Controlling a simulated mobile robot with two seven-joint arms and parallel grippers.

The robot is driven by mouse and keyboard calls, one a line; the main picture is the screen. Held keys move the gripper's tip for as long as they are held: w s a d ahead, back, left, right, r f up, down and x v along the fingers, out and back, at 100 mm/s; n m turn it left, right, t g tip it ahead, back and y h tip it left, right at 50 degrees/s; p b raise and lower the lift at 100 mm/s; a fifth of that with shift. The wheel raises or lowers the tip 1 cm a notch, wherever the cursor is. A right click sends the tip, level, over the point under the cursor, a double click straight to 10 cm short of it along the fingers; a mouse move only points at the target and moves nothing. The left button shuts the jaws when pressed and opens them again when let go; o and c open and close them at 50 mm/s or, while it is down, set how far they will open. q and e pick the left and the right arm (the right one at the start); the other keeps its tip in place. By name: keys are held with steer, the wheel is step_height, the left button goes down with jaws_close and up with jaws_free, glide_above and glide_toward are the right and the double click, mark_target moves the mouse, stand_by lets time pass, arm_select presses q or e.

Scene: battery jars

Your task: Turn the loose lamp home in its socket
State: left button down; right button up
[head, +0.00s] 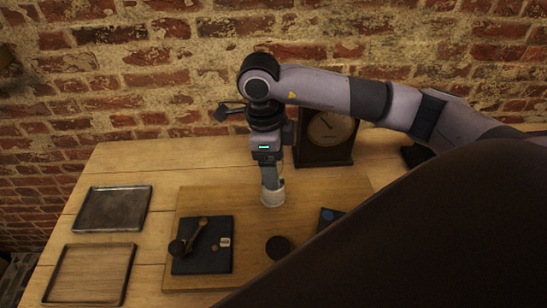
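My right gripper (272,186) comes in on the arm from the right and points straight down. Its fingertips are at the top of a pale, round, upright piece (272,199) that looks like the lamp socket, standing on the wooden board. I cannot make out the lamp itself; the fingers cover the place above the socket. The view is too small to tell whether the fingers are closed on it. My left gripper is not in view.
On the wooden board (195,284) lie a black plate with a brass lever (208,262), a dark disc (278,247) and a dark piece with a blue spot (330,215). A dial in a wooden case (325,150) stands behind. Two trays (112,209) (88,275) lie left. A dark shape hides the lower right.

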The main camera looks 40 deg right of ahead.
steer(key=c, duration=1.1)
steer(key=m, duration=0.3)
steer(key=shift+m+p, duration=0.3)
steer(key=shift+p, duration=0.05)
steer(key=shift+m+y, duration=0.3)
steer(key=shift+m, duration=1.1)
steer(key=m+p, duration=0.1)
steer(key=m, duration=0.5)
steer(key=shift+a+y, duration=0.1)
steer(key=shift+y, duration=0.3)
steer(key=shift+m, duration=0.3)
